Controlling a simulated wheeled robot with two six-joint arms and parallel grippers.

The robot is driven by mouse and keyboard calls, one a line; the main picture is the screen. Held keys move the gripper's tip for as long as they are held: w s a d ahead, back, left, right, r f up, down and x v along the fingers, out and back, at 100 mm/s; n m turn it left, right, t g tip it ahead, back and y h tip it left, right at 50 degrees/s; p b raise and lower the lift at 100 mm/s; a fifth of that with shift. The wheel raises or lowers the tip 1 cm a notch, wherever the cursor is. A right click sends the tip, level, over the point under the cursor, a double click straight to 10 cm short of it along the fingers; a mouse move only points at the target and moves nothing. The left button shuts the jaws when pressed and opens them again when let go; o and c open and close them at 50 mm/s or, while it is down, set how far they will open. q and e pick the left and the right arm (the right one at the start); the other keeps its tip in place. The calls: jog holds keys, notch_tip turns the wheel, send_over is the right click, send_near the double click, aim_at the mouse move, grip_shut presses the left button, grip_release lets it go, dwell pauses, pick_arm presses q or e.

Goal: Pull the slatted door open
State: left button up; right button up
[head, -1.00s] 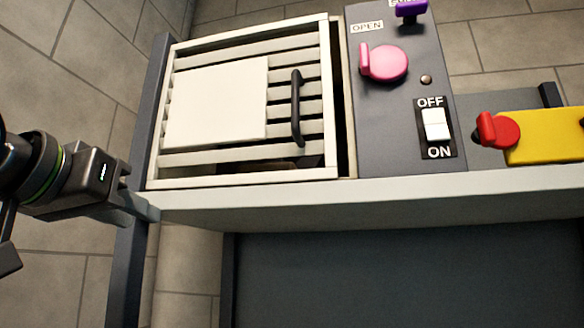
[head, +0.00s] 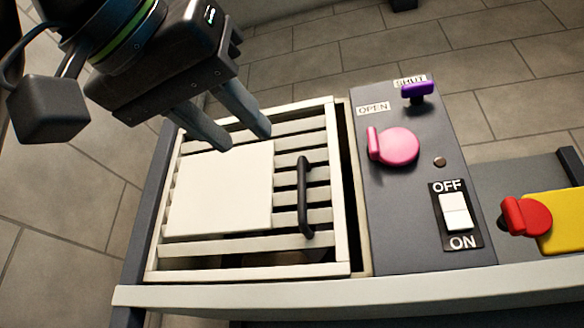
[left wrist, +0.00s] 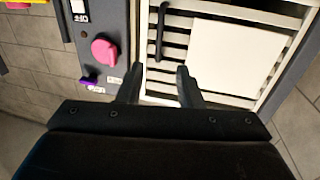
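The slatted door (head: 287,144) is a cream frame with grey slats and a plain white panel (head: 220,190) over its left and middle part. Its black bar handle (head: 304,198) is on the right side of the door and also shows in the left wrist view (left wrist: 160,32). A narrow dark gap runs along the door's right edge; I cannot tell whether the door is fully shut. My left gripper (head: 246,142) is open and empty, above the door's far edge, up and left of the handle and apart from it. My right gripper is out of view.
Right of the door is a grey panel (head: 400,225) with a pink knob (head: 398,146), a purple knob (head: 417,91) and a white rocker switch (head: 455,211). A red knob (head: 525,216) on a yellow part stands further right.

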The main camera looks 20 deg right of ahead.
aim_at(300, 186)
pick_arm(q)
jog(key=p+x, duration=0.4)
jog(key=x, duration=0.7)
jog(key=shift+w+d+p, duration=0.1)
jog(key=shift+d+p, duration=0.1)
jog(key=shift+p, duration=0.2)
jog(key=shift+w+d, duration=0.3)
jog(key=shift+f, duration=0.1)
grip_shut()
